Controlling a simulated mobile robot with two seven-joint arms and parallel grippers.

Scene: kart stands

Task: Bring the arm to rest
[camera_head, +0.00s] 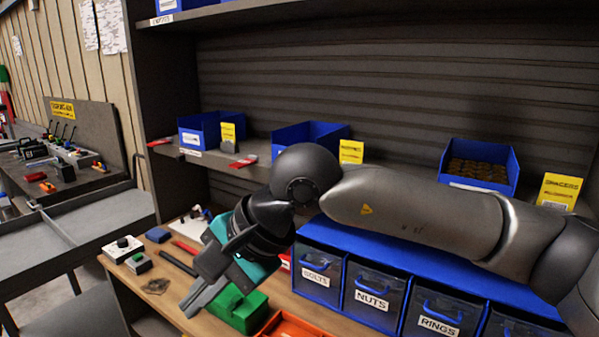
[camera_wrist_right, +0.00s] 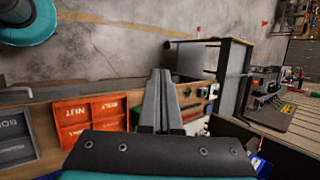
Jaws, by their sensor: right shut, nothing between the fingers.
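My right arm comes in from the right in the head view and reaches across in front of the shelf. My right gripper (camera_head: 204,298) is at its end, above the left part of the wooden bench. Its fingers are together with nothing between them. In the right wrist view the shut fingers (camera_wrist_right: 160,98) point away over the bench edge and the floor. A green block (camera_head: 238,308) lies beside and below the gripper in the head view; I cannot tell the exact gap. My left gripper is not in view.
A blue drawer unit (camera_head: 372,292) stands under my right arm. The shelf (camera_head: 262,172) above holds blue bins, one (camera_head: 478,165) with brown parts. An orange tray (camera_wrist_right: 92,118) lies on the bench (camera_head: 160,300). A grey cart (camera_head: 100,215) stands at left.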

